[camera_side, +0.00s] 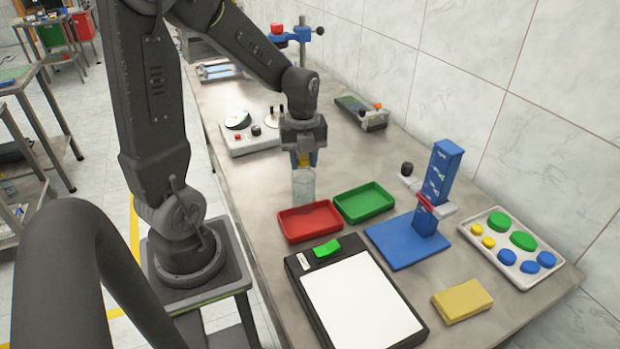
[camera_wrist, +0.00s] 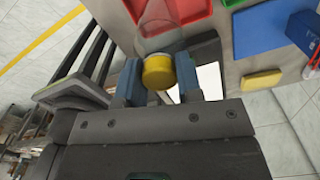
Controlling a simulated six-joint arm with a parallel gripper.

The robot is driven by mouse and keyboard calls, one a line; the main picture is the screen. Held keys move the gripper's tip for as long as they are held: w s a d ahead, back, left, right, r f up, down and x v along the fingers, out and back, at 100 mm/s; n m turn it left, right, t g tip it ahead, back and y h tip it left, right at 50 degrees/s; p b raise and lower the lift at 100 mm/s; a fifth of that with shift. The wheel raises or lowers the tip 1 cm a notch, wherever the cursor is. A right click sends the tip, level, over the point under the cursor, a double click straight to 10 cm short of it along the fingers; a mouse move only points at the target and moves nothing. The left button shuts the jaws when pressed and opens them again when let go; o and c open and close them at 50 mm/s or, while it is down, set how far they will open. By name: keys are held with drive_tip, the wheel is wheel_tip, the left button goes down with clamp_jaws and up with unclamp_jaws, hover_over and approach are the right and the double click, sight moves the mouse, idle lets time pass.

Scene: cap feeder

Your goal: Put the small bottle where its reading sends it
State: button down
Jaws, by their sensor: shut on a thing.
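My gripper (camera_side: 307,158) is shut on the small bottle (camera_side: 303,186), a clear bottle with a yellow cap. It holds the bottle upright by the cap, just behind the red tray (camera_side: 311,222); I cannot tell how far above the table it is. In the wrist view the yellow cap (camera_wrist: 159,72) sits between the two blue fingers of my gripper (camera_wrist: 158,82), and the clear body shows beyond it. The green tray (camera_side: 364,203) stands to the right of the red one. Both trays look empty. No reading is legible in either view.
A blue stand (camera_side: 430,205) with a red pointer is right of the green tray. A white tray (camera_side: 483,265) holds coloured caps. A dial device (camera_side: 250,134) stands at the left edge.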

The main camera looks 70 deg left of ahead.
sight(310, 177)
drive_tip(key=shift+w+d+f, duration=0.5)
drive_tip(key=shift+w, duration=0.1)
drive_tip(key=shift+f, duration=2)
drive_tip(key=shift+f, duration=0.15)
drive_tip(key=c, duration=0.8)
unclamp_jaws()
